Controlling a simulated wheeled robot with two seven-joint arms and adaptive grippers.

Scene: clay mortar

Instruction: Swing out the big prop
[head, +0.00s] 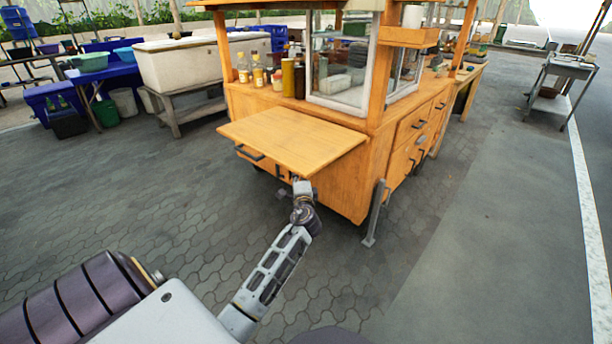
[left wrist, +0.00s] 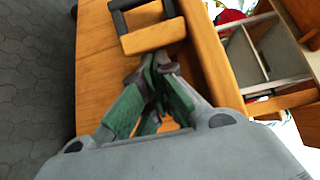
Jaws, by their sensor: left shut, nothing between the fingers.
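The wooden food cart (head: 345,185) has a flat wooden shelf board (head: 290,138) sticking out from its side. A grey metal leg (head: 375,213) leans at the cart's near corner with its foot on the ground; I cannot tell if it is the big prop. My left gripper (head: 302,186) is just below the board's near edge, its fingers partly hidden. In the left wrist view its green fingers (left wrist: 153,75) are shut and empty, in front of an orange wooden panel (left wrist: 105,75) and near a dark U-shaped handle (left wrist: 117,20). My right gripper is not in view.
A dark drawer handle (head: 250,153) shows under the board. Bottles (head: 257,75) and a glass case (head: 345,70) stand on the cart. A white chest (head: 195,65) is at the back left, and a metal stand (head: 560,85) at the right. The paving in front is clear.

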